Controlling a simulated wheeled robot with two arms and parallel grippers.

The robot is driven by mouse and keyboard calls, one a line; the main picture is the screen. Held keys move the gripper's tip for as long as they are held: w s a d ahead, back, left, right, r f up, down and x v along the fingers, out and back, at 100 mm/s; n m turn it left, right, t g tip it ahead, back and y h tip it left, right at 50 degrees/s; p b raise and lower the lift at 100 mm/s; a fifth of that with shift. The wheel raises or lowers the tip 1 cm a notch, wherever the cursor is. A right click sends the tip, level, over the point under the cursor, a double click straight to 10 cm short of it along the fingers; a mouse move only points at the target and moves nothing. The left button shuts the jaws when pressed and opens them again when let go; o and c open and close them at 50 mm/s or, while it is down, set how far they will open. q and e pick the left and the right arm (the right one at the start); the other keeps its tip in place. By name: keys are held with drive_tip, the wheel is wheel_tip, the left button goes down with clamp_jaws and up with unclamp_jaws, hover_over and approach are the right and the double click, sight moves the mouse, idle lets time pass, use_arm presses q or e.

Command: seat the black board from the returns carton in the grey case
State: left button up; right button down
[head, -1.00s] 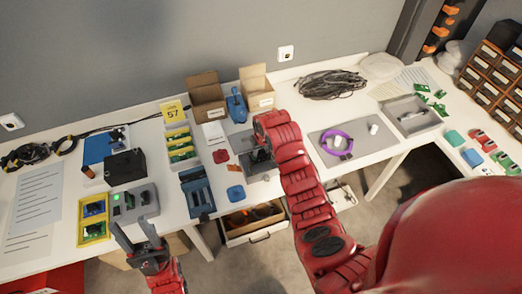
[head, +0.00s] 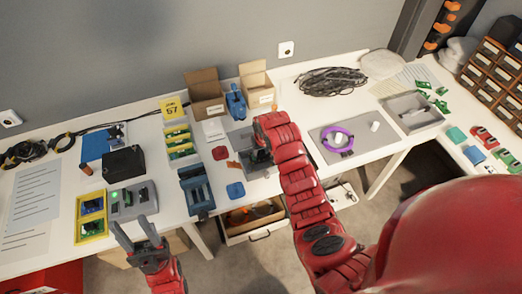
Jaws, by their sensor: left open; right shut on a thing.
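My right gripper (head: 261,157) points down at the grey case (head: 241,139) in the middle of the table. It is shut on a dark piece that fits the black board; the red wrist and dark fingers hide most of it. I cannot tell whether the piece touches the case. Two open cardboard cartons, a left one (head: 206,106) and a right one (head: 257,100), stand at the back; their labels are too small to read. My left gripper (head: 136,229) is open and empty at the table's front left, near a grey device with a green light (head: 133,200).
A grey mat (head: 333,155) with a purple ring (head: 337,139) lies right. Below, an open drawer (head: 262,230) sticks out.

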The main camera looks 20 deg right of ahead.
sight(262, 156)
drive_tip(key=shift+f+b, duration=1.3)
drive_tip(key=shift+f, duration=0.85)
drive_tip(key=shift+c, duration=1.9)
unclamp_jaws()
drive_tip(key=shift+r, duration=0.15)
drive_tip(key=shift+r, duration=0.2)
drive_tip(key=b+v, duration=0.1)
drive_tip(key=v, duration=0.7)
drive_tip(key=shift+r, duration=0.1)
drive_tip(key=p+v, duration=0.6)
drive_tip(key=v, duration=0.2)
drive_tip(key=shift+s+r, duration=0.25)
